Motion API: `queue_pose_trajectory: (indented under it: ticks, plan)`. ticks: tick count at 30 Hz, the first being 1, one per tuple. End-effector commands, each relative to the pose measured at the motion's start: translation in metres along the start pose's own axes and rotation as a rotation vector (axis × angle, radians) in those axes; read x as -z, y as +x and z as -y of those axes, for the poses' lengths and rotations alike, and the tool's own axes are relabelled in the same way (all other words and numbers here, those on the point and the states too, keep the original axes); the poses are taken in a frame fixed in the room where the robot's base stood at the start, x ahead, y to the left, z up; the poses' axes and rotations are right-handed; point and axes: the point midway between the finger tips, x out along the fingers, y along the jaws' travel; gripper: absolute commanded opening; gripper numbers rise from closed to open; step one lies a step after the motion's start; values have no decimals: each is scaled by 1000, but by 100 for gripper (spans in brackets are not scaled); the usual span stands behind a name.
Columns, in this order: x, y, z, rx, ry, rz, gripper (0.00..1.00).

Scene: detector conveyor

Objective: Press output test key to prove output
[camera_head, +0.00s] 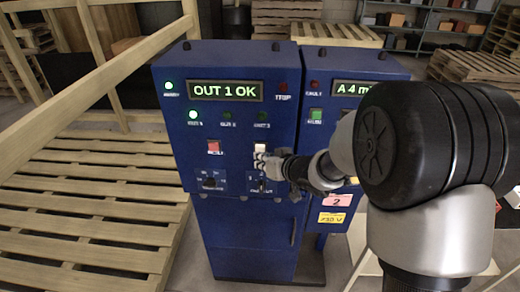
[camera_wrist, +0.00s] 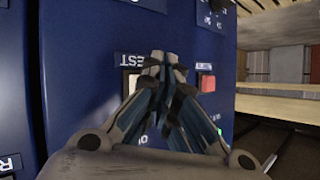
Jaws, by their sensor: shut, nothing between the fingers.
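The blue control cabinet (camera_head: 240,120) stands in the middle of the head view. Its display (camera_head: 224,91) reads "OUT 1 OK", with green lamps lit at upper left and below the display. A pale key (camera_head: 260,146) sits right of a red key (camera_head: 213,147) on the panel. My gripper (camera_head: 260,160) is shut and empty, its tips at the lower part of the pale key. In the wrist view the shut fingertips (camera_wrist: 166,62) overlap the pale key (camera_wrist: 133,84), beside the red key (camera_wrist: 206,82). Whether the tips touch the key cannot be told.
A second blue cabinet (camera_head: 355,75) with its own display stands close on the right. Rotary switches (camera_head: 211,182) sit below the keys. A wooden rail (camera_head: 100,80) and pallet slats (camera_head: 80,215) fill the left. Shelves (camera_head: 430,25) and pallets stand behind.

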Motion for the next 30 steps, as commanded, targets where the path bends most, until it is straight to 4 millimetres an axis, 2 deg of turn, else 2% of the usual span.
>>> queue_pose_trajectory:
  ticks: [30]
  plan:
    - [5,7,-5,0,1,1,0]
